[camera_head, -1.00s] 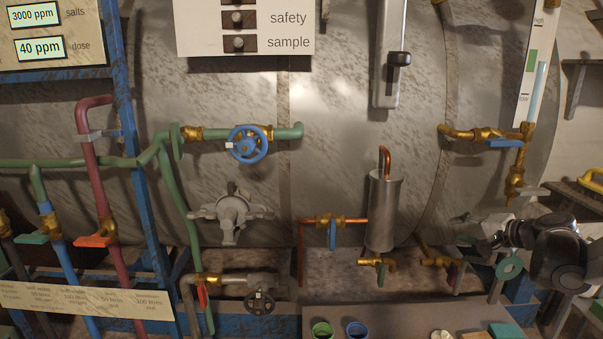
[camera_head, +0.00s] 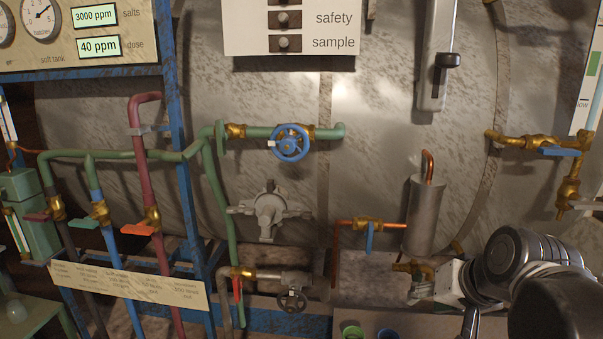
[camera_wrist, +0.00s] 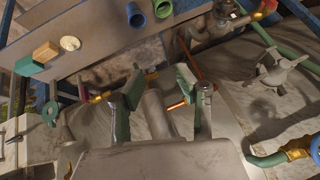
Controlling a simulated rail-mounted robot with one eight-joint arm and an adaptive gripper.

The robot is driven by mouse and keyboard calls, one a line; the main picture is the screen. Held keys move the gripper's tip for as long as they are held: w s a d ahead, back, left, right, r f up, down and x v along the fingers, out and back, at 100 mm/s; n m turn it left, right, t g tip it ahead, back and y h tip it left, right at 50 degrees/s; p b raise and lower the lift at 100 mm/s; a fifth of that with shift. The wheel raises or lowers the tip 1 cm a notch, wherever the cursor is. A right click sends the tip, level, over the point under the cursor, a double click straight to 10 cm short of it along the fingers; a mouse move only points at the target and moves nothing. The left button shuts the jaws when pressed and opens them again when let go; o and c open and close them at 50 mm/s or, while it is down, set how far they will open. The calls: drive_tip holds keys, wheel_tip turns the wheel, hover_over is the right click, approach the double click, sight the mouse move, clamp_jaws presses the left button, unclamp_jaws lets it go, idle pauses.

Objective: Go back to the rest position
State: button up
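My gripper (camera_wrist: 161,82) shows in the wrist view with its two green-and-grey padded fingers spread apart. It is open, with nothing between the pads. The grey cylinder with the copper pipe (camera_head: 422,215) lies beyond the fingers; it also shows in the wrist view (camera_wrist: 157,112). I see no contact with it. In the head view my arm fills the lower right corner, in front of the lower pipework. The fingers cannot be made out clearly there.
A blue handwheel (camera_head: 290,143), a grey star-shaped handle (camera_head: 269,211) and a blue lever (camera_head: 369,238) stand out from the tank. A shelf (camera_wrist: 100,50) holds a green cup (camera_wrist: 162,9), a blue cup (camera_wrist: 136,16) and small blocks (camera_wrist: 46,52). A labelled panel (camera_head: 130,285) is lower left.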

drive_tip(key=s+a+f+n+h, duration=0.1)
drive_tip(key=s+a+f+n, duration=0.2)
drive_tip(key=s, duration=0.6)
wheel_tip(320, 180, up, 19)
drive_tip(key=p, duration=1.8)
drive_tip(key=shift+w+f, duration=0.15)
drive_tip(key=shift+w, duration=0.2)
drive_tip(key=shift+d, duration=0.1)
